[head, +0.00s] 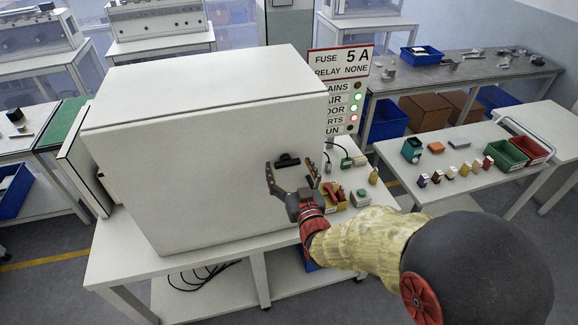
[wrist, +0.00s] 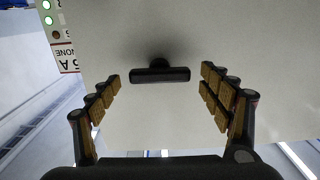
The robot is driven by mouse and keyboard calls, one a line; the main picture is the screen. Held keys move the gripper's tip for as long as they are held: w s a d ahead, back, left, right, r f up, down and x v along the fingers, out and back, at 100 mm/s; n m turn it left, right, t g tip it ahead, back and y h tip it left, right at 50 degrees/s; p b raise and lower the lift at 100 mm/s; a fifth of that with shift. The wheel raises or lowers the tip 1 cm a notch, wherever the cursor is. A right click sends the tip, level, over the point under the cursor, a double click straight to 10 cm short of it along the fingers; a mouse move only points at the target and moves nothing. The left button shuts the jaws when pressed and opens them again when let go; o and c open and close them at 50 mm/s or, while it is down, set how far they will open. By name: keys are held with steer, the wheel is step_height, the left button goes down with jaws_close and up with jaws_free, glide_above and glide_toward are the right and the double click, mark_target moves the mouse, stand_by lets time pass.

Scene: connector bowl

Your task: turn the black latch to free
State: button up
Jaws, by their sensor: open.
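The black latch (head: 287,159) is a short dark bar on a round stem, on the side face of a large white cabinet (head: 200,170). In the wrist view the latch (wrist: 160,75) lies level across the picture, just beyond and between my fingertips. My gripper (head: 293,172) is open in front of that face, its two fingers spread to either side of the latch. In the wrist view the gripper (wrist: 160,85) holds nothing, and a gap shows between each finger and the latch. I cannot tell the exact depth between fingertips and latch.
A sign with status lights (head: 341,90) stands right of the cabinet. Red and yellow parts (head: 333,195) and a green button box (head: 359,197) sit on the bench beside my gripper. A side table (head: 480,160) holds small coloured pieces, a green bin (head: 506,153) and a red bin (head: 532,147).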

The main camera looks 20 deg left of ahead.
steer(key=shift+w+a, duration=0.2)
steer(key=shift+w, duration=0.1)
steer(key=shift+c, duration=0.2)
steer(key=c, duration=1.1)
